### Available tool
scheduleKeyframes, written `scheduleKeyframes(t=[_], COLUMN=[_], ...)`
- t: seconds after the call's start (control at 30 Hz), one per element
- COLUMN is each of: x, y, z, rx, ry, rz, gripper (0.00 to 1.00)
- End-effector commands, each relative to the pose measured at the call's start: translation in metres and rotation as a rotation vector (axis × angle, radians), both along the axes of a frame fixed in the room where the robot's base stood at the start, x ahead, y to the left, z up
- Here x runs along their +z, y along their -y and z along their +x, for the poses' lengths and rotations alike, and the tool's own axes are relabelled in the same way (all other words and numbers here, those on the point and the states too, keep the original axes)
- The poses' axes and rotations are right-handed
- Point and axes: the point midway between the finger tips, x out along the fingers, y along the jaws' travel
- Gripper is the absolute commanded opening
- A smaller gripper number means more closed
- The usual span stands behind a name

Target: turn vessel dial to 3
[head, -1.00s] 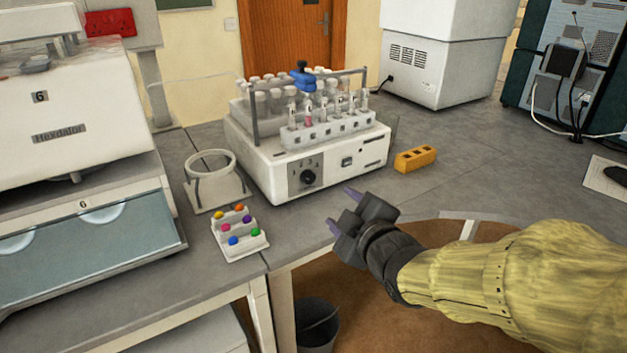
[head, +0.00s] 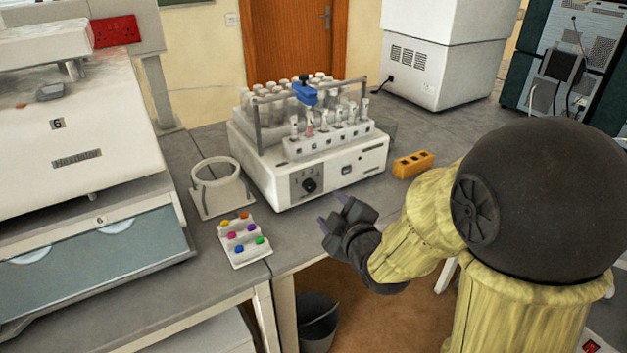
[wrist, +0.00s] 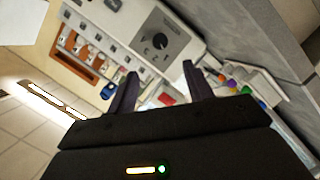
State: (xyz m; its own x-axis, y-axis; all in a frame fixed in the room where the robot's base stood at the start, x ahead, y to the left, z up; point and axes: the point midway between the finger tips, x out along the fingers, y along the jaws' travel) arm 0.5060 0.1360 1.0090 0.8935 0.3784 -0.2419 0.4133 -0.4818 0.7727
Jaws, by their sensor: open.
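The vessel dial (head: 309,186) is a black round knob on a grey panel at the front of a white machine (head: 330,175). Printed numbers sit around it, too small to read surely. In the wrist view the dial (wrist: 160,41) shows above the fingers, with a pale mark on it. My gripper (head: 331,211) is open and empty, in front of the machine and slightly right of and below the dial in the head view. In the wrist view its two dark purple fingers (wrist: 158,85) stand apart, not touching the dial.
A white ring holder (head: 216,190) and a small rack of coloured caps (head: 243,240) stand left of the machine. A yellow block (head: 413,164) lies to its right. Tube racks (head: 327,141) and a blue clamp (head: 305,93) are on top. The bench edge runs under my gripper.

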Motion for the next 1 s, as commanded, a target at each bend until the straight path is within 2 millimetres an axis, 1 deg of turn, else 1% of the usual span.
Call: scheduleKeyframes(t=[0.03,0.23,0.5,0.87,0.9,1.0], x=[0.003,0.001,-0.001,-0.007,-0.011,-0.016], y=[-0.001,-0.002,-0.011,-0.013,-0.016,-0.023], z=[0.001,0.007,0.019,0.033,0.041,0.057], rx=[0.000,-0.005,0.005,-0.004,-0.003,-0.002], ry=[-0.005,-0.004,-0.002,-0.003,0.001,0.002], rz=[-0.002,-0.005,-0.004,-0.004,-0.004,-0.004], gripper=[0.51,0.51,0.51,0.51,0.51,0.51])
